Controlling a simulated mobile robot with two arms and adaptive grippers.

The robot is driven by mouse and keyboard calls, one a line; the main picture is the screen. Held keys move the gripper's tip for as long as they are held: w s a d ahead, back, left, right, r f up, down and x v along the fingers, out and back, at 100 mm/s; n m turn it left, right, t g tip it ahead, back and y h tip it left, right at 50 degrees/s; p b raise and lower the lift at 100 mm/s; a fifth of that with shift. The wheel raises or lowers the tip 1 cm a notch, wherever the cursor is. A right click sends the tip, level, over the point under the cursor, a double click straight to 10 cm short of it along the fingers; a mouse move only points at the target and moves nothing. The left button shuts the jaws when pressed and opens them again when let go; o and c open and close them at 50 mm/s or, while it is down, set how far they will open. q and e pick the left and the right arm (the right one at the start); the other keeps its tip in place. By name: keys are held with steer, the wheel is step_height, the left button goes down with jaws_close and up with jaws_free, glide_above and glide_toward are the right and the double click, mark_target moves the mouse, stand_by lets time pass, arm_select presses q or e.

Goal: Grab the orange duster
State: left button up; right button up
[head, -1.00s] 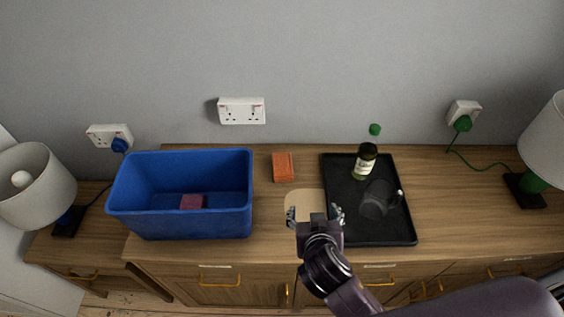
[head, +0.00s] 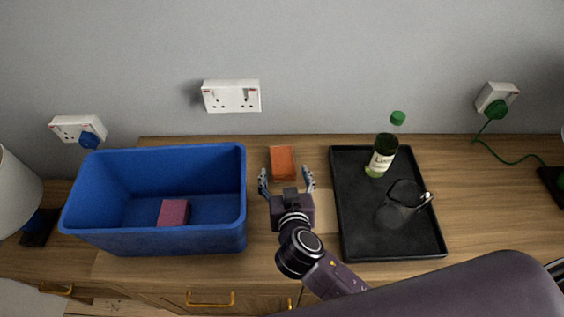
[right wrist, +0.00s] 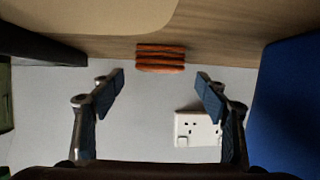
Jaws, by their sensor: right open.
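The orange duster (head: 282,161) is a small block lying on the wooden cabinet top near the wall, between the blue box and the black tray. My right gripper (head: 286,176) is open, its two fingers pointing toward the duster from the front. In the right wrist view the duster (right wrist: 161,59) appears beyond and between the open fingertips (right wrist: 160,82), with nothing held. The fingers look apart from it. My left gripper is not in view.
A blue box (head: 245,205) with a pink block (head: 173,213) inside stands to the left. A black tray (head: 345,235) to the right bears a green-capped bottle (head: 381,155) and a dark pitcher (head: 400,207). A wall socket (head: 231,96) is behind.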

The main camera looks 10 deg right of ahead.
mark_target(283, 162)
steer(key=shift+p+x, duration=0.3)
steer(key=shift+x, duration=0.6)
steer(key=x, duration=0.2)
steer(key=p+x, duration=0.1)
steer(key=x, duration=0.1)
steer(key=shift+w+d+r, duration=0.1)
steer(key=shift+r, duration=0.1)
steer(key=shift+w+f, duration=0.3)
steer(key=shift+w, duration=0.1)
steer(key=shift+c, duration=0.3)
steer(key=c, duration=1.1)
steer(key=shift+c, duration=0.2)
steer(key=shift+r, duration=0.1)
